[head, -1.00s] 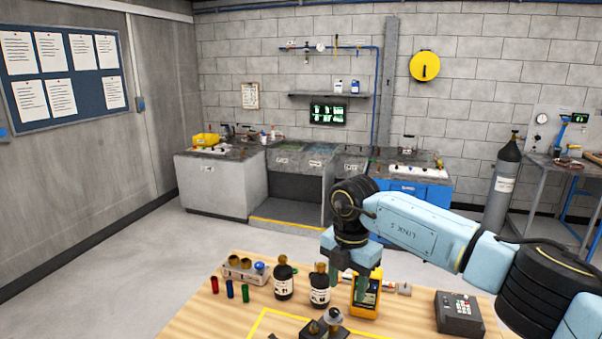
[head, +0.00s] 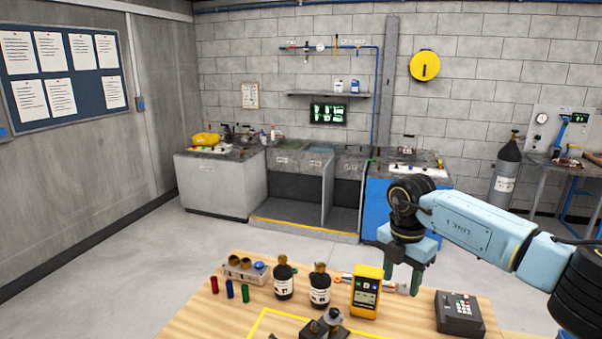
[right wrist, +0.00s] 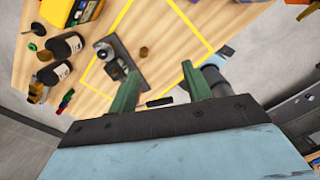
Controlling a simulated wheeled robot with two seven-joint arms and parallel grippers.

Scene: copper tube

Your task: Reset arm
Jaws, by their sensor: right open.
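My right gripper (head: 403,279) is open and empty. In the head view it hangs above the far right part of the wooden table, between the yellow handheld meter and the dark keypad box. Its two green fingers stand apart in the right wrist view (right wrist: 163,97), with nothing between them. My right arm reaches in from the right edge of the head view. The yellow meter (head: 367,291) stands upright on the table to the left of the gripper. My left gripper is not in view.
On the table (head: 205,322) stand two dark bottles (head: 284,281) (head: 320,288), a rack (head: 243,268), red, blue and green tubes (head: 230,289), a dark fixture (head: 322,325) and a keypad box (head: 459,312). A yellow outline (head: 263,322) marks the table's front middle.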

